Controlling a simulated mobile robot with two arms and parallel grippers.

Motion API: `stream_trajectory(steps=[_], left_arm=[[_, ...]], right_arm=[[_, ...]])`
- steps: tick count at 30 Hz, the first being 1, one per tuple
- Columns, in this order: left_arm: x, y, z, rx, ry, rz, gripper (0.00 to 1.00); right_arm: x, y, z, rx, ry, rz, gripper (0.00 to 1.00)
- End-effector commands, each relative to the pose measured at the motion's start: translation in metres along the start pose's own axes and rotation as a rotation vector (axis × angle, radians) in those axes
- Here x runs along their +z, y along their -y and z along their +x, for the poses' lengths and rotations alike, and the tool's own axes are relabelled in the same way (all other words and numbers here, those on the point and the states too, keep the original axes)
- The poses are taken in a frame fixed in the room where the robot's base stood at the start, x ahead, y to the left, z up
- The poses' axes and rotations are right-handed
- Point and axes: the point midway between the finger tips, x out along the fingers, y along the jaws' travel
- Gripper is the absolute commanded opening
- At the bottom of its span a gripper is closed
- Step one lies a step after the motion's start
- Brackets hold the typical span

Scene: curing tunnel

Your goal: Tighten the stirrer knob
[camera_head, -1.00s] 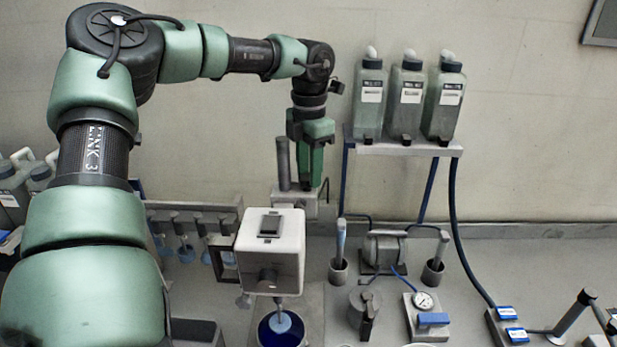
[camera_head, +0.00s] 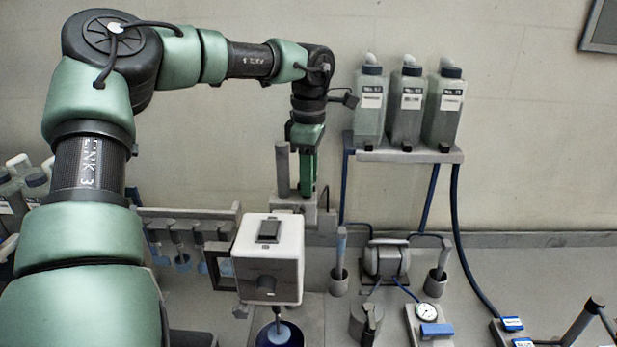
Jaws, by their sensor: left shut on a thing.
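The stirrer (camera_head: 273,245) is a white box with a dark panel on top and a dark round fitting on its front. Its shaft goes down into a blue vessel (camera_head: 279,335). Behind it stand a grey post (camera_head: 282,165) and a grey clamp block (camera_head: 288,201). My left gripper (camera_head: 308,194) points straight down at the clamp block, just right of the post. It is shut on the stirrer knob, which the fingers mostly hide. My right gripper is not in view.
Three bottles (camera_head: 410,105) stand on a wall shelf (camera_head: 405,155) at right. A pump (camera_head: 385,259), a gauge (camera_head: 427,312) and holders stand on the bench right of the stirrer. A rack (camera_head: 190,212) is at left.

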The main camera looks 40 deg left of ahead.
Motion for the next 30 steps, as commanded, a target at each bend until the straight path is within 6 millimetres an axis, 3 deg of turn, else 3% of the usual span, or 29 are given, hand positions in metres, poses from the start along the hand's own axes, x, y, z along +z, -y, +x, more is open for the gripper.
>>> stream_trajectory(steps=[19,20,22,30], left_arm=[[0.0003,0.0013,0.0013,-0.003,0.0,0.058,0.0],[0.0003,0.0013,0.0014,-0.003,0.0,0.058,0.37],[0.0003,0.0012,0.0014,-0.003,0.0,0.058,0.56],[0.0001,0.0007,0.0006,-0.001,0.0,0.055,0.56]], right_arm=[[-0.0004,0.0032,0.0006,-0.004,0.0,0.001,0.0],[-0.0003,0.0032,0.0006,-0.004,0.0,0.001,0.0],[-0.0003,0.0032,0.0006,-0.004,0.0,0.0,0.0],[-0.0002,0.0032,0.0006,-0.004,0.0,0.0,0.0]])
